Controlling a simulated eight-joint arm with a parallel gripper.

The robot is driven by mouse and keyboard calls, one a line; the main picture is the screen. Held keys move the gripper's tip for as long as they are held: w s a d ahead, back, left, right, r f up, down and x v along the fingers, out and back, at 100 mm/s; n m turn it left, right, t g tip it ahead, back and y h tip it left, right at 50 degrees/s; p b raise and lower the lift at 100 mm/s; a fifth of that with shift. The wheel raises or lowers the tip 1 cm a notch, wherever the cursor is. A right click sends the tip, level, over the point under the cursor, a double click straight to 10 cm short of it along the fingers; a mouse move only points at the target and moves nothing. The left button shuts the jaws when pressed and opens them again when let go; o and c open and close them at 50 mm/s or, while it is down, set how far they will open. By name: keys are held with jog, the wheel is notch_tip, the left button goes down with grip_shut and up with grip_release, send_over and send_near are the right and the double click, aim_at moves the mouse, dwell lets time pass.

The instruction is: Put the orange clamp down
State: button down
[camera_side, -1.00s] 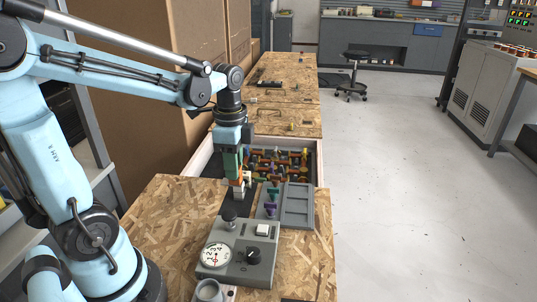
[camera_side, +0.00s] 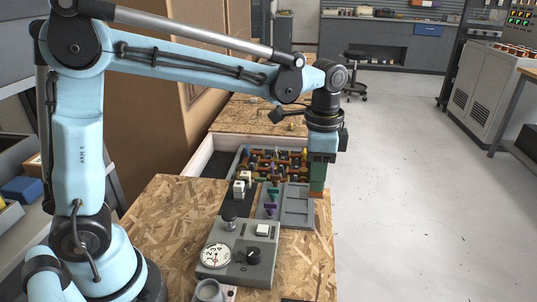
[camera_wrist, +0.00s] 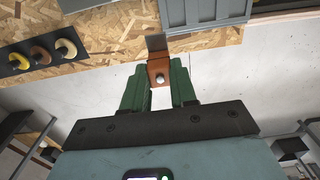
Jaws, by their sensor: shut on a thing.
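The orange clamp (camera_wrist: 159,70) sits between the green fingers of my gripper (camera_wrist: 159,82) in the wrist view. It has a round metal bolt head on its face, and a grey metal strip shows just beyond it. My gripper is shut on the clamp. In the side view my gripper (camera_side: 318,188) points down at the right edge of the particle-board bench (camera_side: 314,245), beside the grey panel (camera_side: 296,207). Only a small orange-brown patch shows at its tips there. I cannot tell whether the clamp touches the bench.
A grey control box (camera_side: 240,255) with a dial and knobs stands in front. An open bay (camera_side: 275,163) with several coloured parts lies behind. Several knobs on a black strip (camera_wrist: 42,55) show left in the wrist view. Open floor (camera_side: 420,200) lies right of the bench.

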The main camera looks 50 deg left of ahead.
jog(key=shift+w+a+f, duration=0.8)
jog(key=shift+a+f, duration=0.6)
jog(key=shift+f, duration=0.25)
jog(key=shift+w+a+f, duration=0.75)
jog(key=shift+a+f, duration=0.6)
jog(key=shift+f, duration=0.25)
jog(key=shift+w+a+f, duration=0.8)
jog(key=shift+a+f, duration=0.6)
jog(key=shift+f, duration=0.25)
jog(key=shift+f, duration=0.35)
jog(key=c, duration=0.9)
grip_release()
jog(key=shift+r, duration=0.1)
notch_tip(320, 180, up, 12)
jog(key=s+f+n+t, duration=0.2)
jog(key=s+n+t, duration=0.5)
jog(key=s, duration=0.9)
jog(key=shift+d+n, duration=0.4)
jog(key=shift+n, duration=0.6)
